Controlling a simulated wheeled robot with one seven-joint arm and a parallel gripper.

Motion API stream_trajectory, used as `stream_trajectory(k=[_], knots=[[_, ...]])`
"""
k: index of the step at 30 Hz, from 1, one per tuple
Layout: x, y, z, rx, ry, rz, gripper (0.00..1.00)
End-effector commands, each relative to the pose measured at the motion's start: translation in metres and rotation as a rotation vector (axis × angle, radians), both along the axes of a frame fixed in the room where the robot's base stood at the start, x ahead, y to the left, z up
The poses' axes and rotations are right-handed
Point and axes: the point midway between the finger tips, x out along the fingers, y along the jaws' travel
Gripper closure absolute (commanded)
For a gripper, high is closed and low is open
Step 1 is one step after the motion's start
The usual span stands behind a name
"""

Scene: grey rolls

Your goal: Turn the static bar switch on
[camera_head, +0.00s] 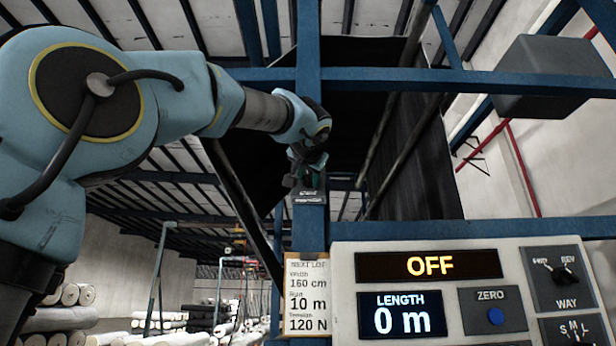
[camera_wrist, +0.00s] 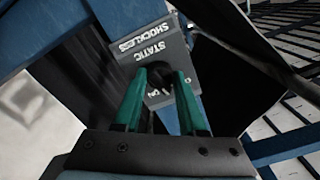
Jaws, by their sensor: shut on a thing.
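The static bar switch (camera_wrist: 152,48) is a grey plate lettered STATIC and SHOCKLESS, with a dark knob (camera_wrist: 161,92) on its face. Part of an ON mark shows by the knob between my fingers. In the head view the switch plate (camera_head: 310,198) is on the blue upright post, just below my gripper (camera_head: 308,175). In the wrist view the green fingers of my gripper (camera_wrist: 161,75) stand on either side of the knob and are shut on it. The fingers hide part of the knob and its marks, so I cannot tell which way it points.
A control panel (camera_head: 440,250) at the lower right shows OFF in yellow and LENGTH 0 m. A paper card (camera_head: 307,300) with width, length and tension hangs to its left. Blue frame beams (camera_head: 390,80) and dark sheeting (camera_head: 415,170) surround the post. Pale rolls (camera_head: 75,295) lie far behind.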

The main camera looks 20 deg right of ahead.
Motion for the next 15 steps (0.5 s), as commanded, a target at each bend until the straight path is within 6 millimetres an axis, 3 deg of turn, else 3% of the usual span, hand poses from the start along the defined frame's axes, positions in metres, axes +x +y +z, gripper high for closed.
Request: stream_trajectory(k=[15], knots=[[0.0, 0.0002, 0.0019, 0.446, -0.208, -0.001, 1.0]])
